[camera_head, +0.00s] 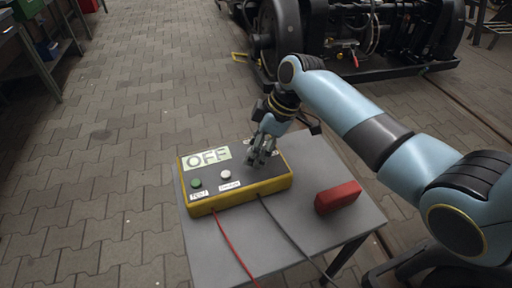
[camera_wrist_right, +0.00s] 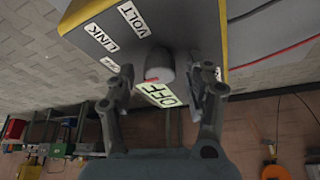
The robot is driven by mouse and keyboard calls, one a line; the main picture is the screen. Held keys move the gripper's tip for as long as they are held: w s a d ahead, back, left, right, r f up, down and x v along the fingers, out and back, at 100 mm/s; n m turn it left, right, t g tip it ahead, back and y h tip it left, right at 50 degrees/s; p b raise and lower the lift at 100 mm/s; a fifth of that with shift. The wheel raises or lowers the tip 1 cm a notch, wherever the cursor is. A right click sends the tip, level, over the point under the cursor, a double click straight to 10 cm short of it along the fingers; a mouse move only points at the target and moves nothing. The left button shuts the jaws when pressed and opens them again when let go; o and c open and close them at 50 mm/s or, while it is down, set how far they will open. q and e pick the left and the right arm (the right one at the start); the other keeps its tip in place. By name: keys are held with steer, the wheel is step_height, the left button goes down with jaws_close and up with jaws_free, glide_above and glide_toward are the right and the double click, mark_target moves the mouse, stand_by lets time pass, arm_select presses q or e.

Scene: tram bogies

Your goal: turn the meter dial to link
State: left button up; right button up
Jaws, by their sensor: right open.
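The meter (camera_head: 240,195) is a grey box with a yellow rim on the small table (camera_head: 300,232). My right gripper (camera_head: 263,160) is open over the meter's right part and hides the dial in the head view. In the wrist view its fingers (camera_wrist_right: 163,82) stand either side of the dial.
A green button (camera_head: 196,183) and a white button (camera_head: 225,174) sit on the meter's left part. A red lead (camera_head: 229,244) and a dark lead (camera_head: 287,235) cross the table. A red block (camera_head: 338,197) lies at right. A tram bogie (camera_head: 345,40) stands behind.

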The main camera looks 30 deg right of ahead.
steer(key=c, duration=0.4)
jaws_close()
steer(key=shift+s+r+m+p, duration=0.15)
steer(key=shift+m+p, duration=0.35)
steer(key=shift+p, duration=0.4)
steer(key=m+t+h+p, duration=0.1)
steer(key=m+p, duration=0.2)
steer(key=p, duration=0.2)
steer(key=shift+a+r+m, duration=0.1)
steer(key=shift+m, duration=0.3)
steer(key=shift+m+t+h+p, duration=0.3)
steer(key=shift+m+h+p, duration=0.2)
steer(key=shift+m+p, duration=0.55)
arm_select(q)
step_height(320, 180, up, 10)
steer(key=p, duration=0.1)
steer(key=shift+w+r, duration=0.2)
steer(key=shift+w, duration=0.15)
arm_select(e)
steer(key=shift+f+m+h, duration=0.2)
steer(key=shift+m+h, duration=0.1)
steer(key=shift+m, duration=0.65)
